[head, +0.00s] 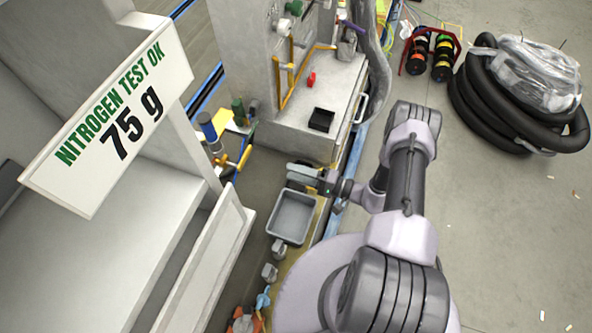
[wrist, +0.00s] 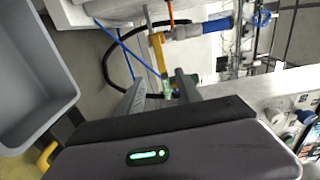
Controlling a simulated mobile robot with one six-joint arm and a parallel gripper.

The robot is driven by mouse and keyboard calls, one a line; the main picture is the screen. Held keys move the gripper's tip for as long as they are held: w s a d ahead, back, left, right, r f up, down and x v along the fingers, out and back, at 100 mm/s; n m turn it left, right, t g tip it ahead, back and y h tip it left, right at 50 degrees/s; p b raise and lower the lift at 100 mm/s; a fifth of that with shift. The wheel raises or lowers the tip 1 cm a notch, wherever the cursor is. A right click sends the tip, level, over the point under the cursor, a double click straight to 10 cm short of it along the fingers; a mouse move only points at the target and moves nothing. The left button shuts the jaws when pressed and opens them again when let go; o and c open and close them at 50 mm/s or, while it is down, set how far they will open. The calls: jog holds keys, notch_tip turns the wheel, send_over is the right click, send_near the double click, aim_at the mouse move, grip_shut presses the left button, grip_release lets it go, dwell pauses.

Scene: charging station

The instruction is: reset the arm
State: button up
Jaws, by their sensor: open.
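My arm reaches from the bottom of the head view up and then left, over the narrow gap between the white cabinets. My gripper (head: 291,173) is at its left end, above the far end of a grey tray (head: 291,217). In the wrist view my gripper (wrist: 160,90) shows two grey fingers spread apart with nothing between them. The same tray also shows in the wrist view at the left (wrist: 32,75), beside the gripper and apart from it.
A white cabinet (head: 318,125) with a black box (head: 321,119) stands just beyond the gripper. A sign reading 75 g (head: 110,115) hangs at the left. Blue and yellow fittings (head: 209,130) stand left of the gripper. Black hoses (head: 480,110) lie at right on open floor.

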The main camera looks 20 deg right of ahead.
dwell(0.4)
jog(key=s+a+r+n+g+h, duration=0.2)
jog(key=a+r+n+g, duration=0.3)
jog(key=r, duration=0.8)
jog(key=s+a+r+n+g+h, duration=0.1)
jog(key=s+a+r+g, duration=0.15)
jog(key=r+g, duration=0.75)
jog(key=s+d+r+m+t+h+b, duration=0.1)
jog(key=s+d+r+m+t+h, duration=0.2)
jog(key=s+r+t+h, duration=0.6)
jog(key=s+r, duration=0.4)
jog(key=r, duration=0.3)
jog(key=shift+s+t, duration=0.3)
jog(key=shift+t, duration=0.1)
